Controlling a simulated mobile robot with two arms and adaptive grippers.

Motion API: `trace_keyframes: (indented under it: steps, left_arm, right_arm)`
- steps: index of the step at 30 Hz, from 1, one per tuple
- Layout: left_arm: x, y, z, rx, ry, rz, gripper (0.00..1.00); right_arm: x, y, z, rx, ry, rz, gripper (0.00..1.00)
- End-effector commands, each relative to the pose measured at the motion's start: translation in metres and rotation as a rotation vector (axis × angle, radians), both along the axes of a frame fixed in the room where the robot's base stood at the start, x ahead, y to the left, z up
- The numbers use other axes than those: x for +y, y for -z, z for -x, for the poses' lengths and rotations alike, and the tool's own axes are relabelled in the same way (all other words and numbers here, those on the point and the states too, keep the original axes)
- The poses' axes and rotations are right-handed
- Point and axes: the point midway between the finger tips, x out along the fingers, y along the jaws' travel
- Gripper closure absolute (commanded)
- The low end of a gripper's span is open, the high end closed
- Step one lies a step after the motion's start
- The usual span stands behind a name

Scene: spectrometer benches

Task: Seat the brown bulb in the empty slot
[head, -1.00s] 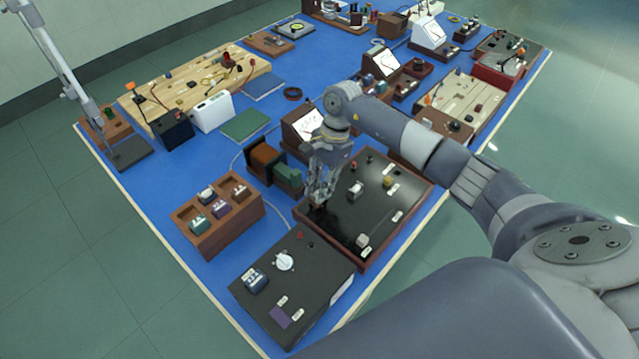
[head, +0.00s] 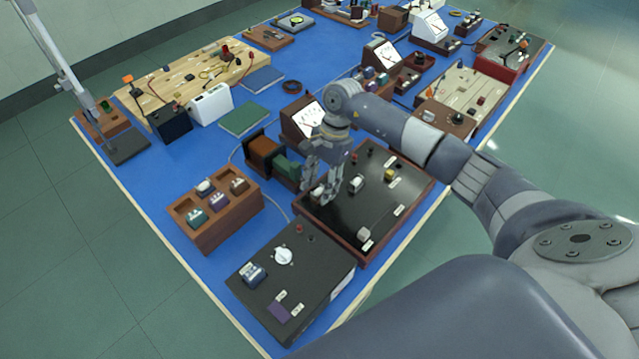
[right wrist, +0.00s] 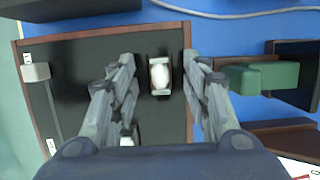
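My right gripper (head: 323,198) is low over the left part of the black board (head: 345,215) with a brown rim. In the right wrist view my right gripper (right wrist: 158,75) is open, one finger on each side of a pale rounded bulb in a tan-brown holder (right wrist: 160,75). Gaps show between it and the fingers. It stands on the board near the rim; whether it is fully down in a slot cannot be told. It shows partly behind the fingers in the head view (head: 317,193). A second white bulb (head: 356,184) and a yellow piece (head: 389,175) sit farther along the board. My left gripper is out of view.
A green block (head: 287,168) stands close left of the gripper, with a meter (head: 308,115) behind. A wooden box (head: 220,238) with small coloured blocks is at left.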

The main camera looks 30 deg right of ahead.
Motion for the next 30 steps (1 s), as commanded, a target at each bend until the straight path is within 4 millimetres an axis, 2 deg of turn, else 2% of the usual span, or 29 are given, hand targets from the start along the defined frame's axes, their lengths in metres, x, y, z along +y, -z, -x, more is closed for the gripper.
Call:
trace_keyframes:
  steps: [8, 11, 22, 27, 30]
  left_arm:
    - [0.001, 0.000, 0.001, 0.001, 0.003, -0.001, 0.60]
    - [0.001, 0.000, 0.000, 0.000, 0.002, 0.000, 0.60]
    - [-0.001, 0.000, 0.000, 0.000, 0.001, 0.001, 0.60]
    - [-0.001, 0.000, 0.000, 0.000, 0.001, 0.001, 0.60]
    - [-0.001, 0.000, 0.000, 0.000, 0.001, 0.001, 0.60]
  right_arm:
    - [-0.002, -0.006, -0.001, -0.001, 0.001, 0.001, 0.57]
    - [-0.007, -0.019, -0.003, -0.003, 0.002, 0.002, 0.57]
    - [-0.027, -0.092, -0.010, -0.003, 0.001, 0.001, 0.57]
    - [-0.033, -0.109, -0.012, -0.001, 0.000, 0.001, 0.57]
    - [-0.034, -0.114, -0.012, 0.001, 0.000, 0.000, 0.57]
